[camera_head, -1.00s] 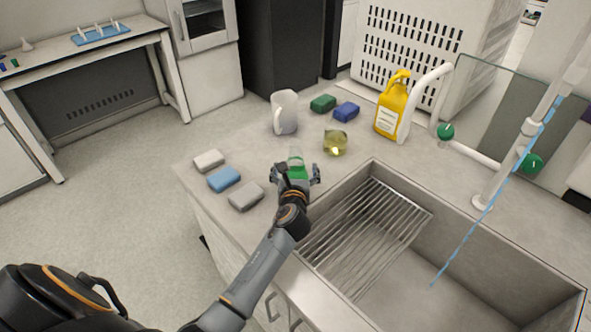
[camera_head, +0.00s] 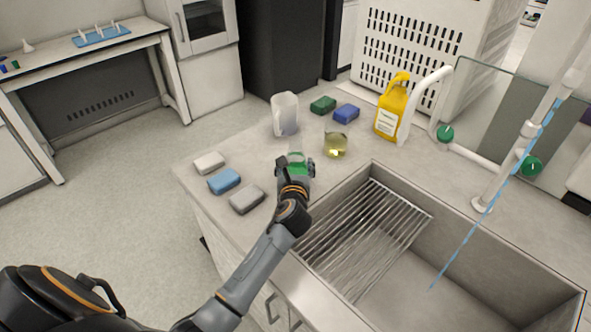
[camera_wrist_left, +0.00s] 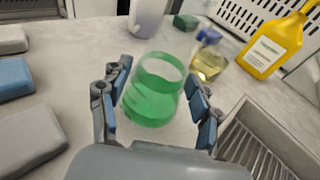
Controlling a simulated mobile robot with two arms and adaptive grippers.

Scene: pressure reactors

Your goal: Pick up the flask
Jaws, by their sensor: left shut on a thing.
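A clear flask with green liquid (camera_head: 297,160) stands on the counter left of the sink. My left gripper (camera_head: 294,168) is shut on this flask. In the left wrist view the flask (camera_wrist_left: 153,92) is upright between the two fingers of the gripper (camera_wrist_left: 158,100). The arm hides part of the flask in the head view. A second glass vessel with yellow liquid (camera_head: 336,146) stands just behind and to the right, apart from the gripper. It also shows in the left wrist view (camera_wrist_left: 208,64). My right gripper is not in view.
Grey, blue and white sponges (camera_head: 224,181) lie to the left. A white jug (camera_head: 285,114), green and blue sponges (camera_head: 346,113) and a yellow bottle (camera_head: 391,110) stand behind. The sink with its wire rack (camera_head: 372,225) is at right.

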